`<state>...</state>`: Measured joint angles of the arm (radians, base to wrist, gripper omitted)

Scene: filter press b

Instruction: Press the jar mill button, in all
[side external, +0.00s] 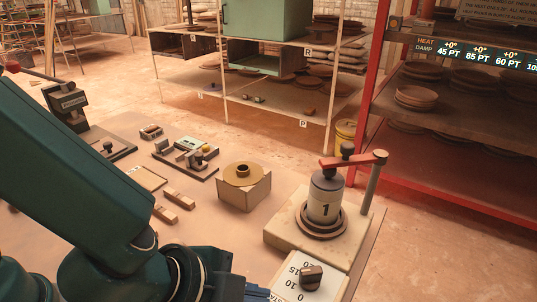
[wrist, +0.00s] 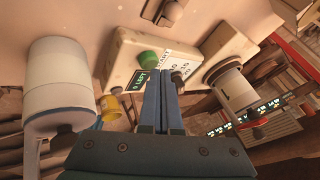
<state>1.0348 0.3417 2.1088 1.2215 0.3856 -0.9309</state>
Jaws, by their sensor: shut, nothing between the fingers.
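A cream control box (wrist: 122,62) shows in the wrist view with a green button (wrist: 147,58), a small display with green figures (wrist: 118,84), a START label and a dark knob (wrist: 178,77). My gripper (wrist: 161,72) is shut and empty, its tips over the box, just right of and below the green button in the picture. I cannot tell whether they touch the box. In the side view, the box (side external: 287,283) and its dark knob (side external: 312,276) show at the bottom edge; the green button is not visible there. A white cylinder (wrist: 60,78) lies left of the box in the wrist view.
A grey jar marked 1 (side external: 324,203) stands on a cream block under a red arm (side external: 356,160), close behind the control box. A brass-topped block (side external: 243,187) and wooden pieces (side external: 172,203) sit on the table. A red-framed rack (side external: 376,80) stands behind.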

